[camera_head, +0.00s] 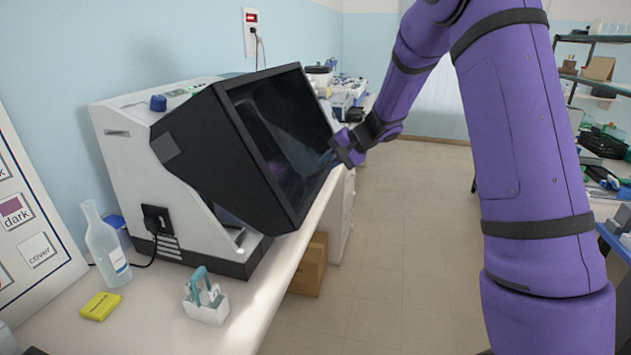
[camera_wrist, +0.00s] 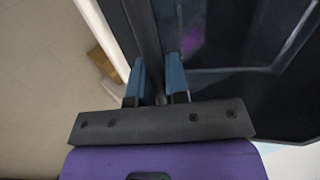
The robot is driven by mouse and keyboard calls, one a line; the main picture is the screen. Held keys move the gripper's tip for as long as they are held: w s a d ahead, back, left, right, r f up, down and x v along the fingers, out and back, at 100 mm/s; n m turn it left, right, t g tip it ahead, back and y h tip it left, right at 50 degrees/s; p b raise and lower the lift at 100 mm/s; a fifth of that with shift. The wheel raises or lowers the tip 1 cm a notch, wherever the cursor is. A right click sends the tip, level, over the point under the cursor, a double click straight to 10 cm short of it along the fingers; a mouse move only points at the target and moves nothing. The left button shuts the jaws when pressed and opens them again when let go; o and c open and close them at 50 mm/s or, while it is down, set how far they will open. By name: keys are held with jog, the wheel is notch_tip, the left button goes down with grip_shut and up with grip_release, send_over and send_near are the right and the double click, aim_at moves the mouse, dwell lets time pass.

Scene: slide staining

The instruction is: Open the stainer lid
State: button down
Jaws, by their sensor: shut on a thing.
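The stainer is a white and dark grey machine (camera_head: 125,150) on the bench at the left. Its black-framed lid (camera_head: 215,150) with a dark glossy window (camera_head: 285,130) is tilted and stands out from the body at the front. My gripper (camera_head: 340,153) is at the lid's right edge in the head view. In the wrist view the two blue fingers of my gripper (camera_wrist: 160,82) are on either side of a dark bar along the lid edge (camera_wrist: 146,35), shut on it. The exact contact is partly hidden by the fingers.
A clear bottle (camera_head: 105,245), a yellow block (camera_head: 101,306) and a small white holder with a blue-green handle (camera_head: 206,298) stand on the bench (camera_head: 150,325) before the stainer. A cardboard box (camera_head: 310,265) is beneath. The floor (camera_head: 400,240) to the right is clear.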

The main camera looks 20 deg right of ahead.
notch_tip(320, 180, up, 33)
jog(key=w+a+g+h, duration=0.1)
jog(key=a+g+h, duration=0.1)
jog(key=g+h, duration=0.2)
jog(key=shift+w+h, duration=0.25)
jog(key=shift+h, duration=0.75)
jog(key=c, duration=1.1)
grip_release()
jog(key=shift+f, duration=0.1)
jog(key=shift+c, duration=0.2)
jog(key=v, duration=1)
jog(key=shift+r, duration=0.45)
jog(key=shift+w, duration=0.15)
